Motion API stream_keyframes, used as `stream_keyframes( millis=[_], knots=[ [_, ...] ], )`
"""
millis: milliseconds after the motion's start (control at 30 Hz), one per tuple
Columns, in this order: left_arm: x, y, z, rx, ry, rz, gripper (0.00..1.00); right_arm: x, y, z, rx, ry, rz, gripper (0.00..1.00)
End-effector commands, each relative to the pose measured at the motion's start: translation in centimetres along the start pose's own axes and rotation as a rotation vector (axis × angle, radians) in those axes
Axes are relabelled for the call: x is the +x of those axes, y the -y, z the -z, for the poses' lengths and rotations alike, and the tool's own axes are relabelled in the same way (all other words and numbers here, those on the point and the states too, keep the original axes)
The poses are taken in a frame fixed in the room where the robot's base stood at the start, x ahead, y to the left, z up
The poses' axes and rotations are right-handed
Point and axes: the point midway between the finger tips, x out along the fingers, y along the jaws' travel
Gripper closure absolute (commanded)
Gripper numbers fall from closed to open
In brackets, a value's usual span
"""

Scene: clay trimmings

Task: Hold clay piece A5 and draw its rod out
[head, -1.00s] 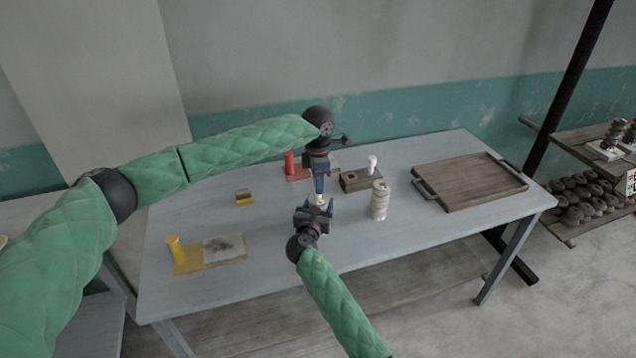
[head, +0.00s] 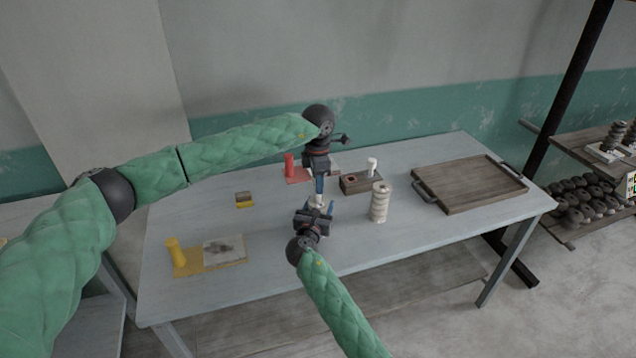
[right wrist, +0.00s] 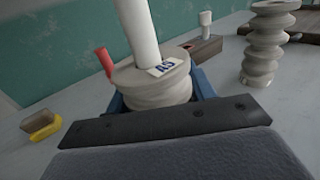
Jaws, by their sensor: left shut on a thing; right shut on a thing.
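Clay piece A5 (right wrist: 152,84) is a pale, ribbed, round piece with an "A5" label on its top, seen in the right wrist view. A white rod (right wrist: 137,32) stands up out of its top, and the rod's upper end is out of that view. My right gripper (head: 317,208) is shut on the clay piece, with blue fingers on both sides of it. My left gripper (head: 319,194) points down from above and is shut on the rod. In the head view the grippers hide most of the clay piece and rod.
A taller ribbed clay piece (head: 380,203) stands to the right. Behind are a wooden block (head: 358,184) with a white peg and a red stand (head: 290,165). A wooden tray (head: 470,184) lies at right. A yellow board (head: 190,262) and small yellow-grey block (head: 244,200) lie left.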

Motion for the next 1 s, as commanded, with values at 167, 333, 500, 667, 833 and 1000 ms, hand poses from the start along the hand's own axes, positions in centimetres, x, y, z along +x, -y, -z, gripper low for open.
stream_keyframes(
  millis=[167, 333, 500, 667, 833, 1000],
  knots=[
    [-0.9, 0.0, 0.0, 0.000, 0.000, -0.001, 0.97, 0.0, 0.0, 0.1, 0.000, -0.001, 0.000, 0.88],
    [-1.7, 0.0, 0.0, 0.001, 0.001, -0.001, 0.97, 0.0, 0.0, 0.1, 0.000, -0.001, 0.000, 0.88],
    [-2.5, 0.0, 0.0, 0.000, 0.001, -0.001, 0.97, 0.0, 0.0, 0.1, 0.000, -0.001, 0.000, 0.88],
    [-3.3, 0.0, 0.0, 0.000, 0.001, -0.001, 0.97, 0.0, 0.0, 0.1, 0.000, -0.001, 0.000, 0.88],
    [-4.1, 0.0, 0.0, 0.000, 0.000, -0.001, 0.97, 0.0, 0.0, 0.1, 0.000, -0.001, 0.000, 0.88],
    [-4.5, 0.0, 0.0, 0.000, 0.000, 0.000, 0.97, 0.0, 0.0, 0.1, 0.000, -0.001, 0.000, 0.88]
  ],
)
